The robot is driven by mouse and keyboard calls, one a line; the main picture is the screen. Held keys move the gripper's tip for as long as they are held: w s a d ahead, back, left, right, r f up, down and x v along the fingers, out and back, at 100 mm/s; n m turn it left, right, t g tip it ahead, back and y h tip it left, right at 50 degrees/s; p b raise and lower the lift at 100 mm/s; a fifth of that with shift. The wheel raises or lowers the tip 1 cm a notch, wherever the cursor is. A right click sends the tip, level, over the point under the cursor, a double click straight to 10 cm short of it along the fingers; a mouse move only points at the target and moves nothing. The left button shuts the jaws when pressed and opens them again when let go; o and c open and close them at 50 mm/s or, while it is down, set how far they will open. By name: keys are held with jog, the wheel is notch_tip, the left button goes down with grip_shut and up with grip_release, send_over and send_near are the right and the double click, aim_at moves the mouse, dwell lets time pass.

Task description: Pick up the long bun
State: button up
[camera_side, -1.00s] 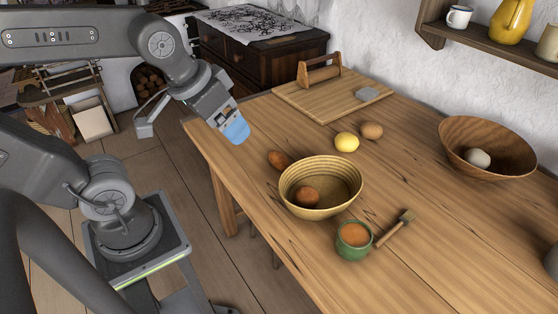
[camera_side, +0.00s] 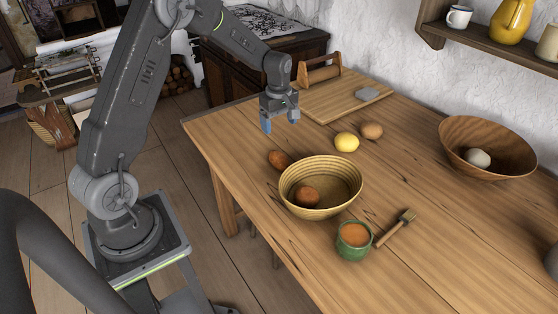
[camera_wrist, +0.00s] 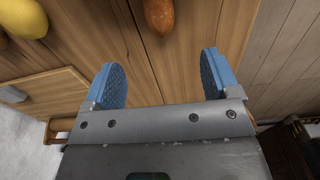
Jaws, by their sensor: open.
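The long bun (camera_side: 278,159) is a brown, elongated roll lying on the wooden table, just behind and left of the ribbed bowl; the bowl's rim stands close to it. In the wrist view the long bun (camera_wrist: 158,14) shows at the top edge, partly cut off, ahead of the fingers and about midway between them. My gripper (camera_side: 280,122) hangs above the table behind the bun, pointing down. Its blue fingertips are apart with nothing between them, and they also show in the wrist view (camera_wrist: 165,80).
The yellow bowl (camera_side: 291,200) holds a round bun (camera_side: 306,196). A lemon (camera_side: 346,142) and an egg-like round item (camera_side: 371,130) lie to the right. A green cup (camera_side: 353,243) and brush (camera_side: 396,228) are in front. A board (camera_side: 330,108) lies behind.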

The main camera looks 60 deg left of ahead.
aim_at(279, 155)
jog(key=f, duration=1.4)
jog(key=shift+w+a+f, duration=0.25)
jog(key=shift+a+f, duration=0.1)
jog(key=shift+f, duration=0.05)
jog(key=shift+c, duration=0.2)
jog(key=c, duration=1)
jog(key=shift+o, duration=0.2)
jog(key=shift+r, duration=0.15)
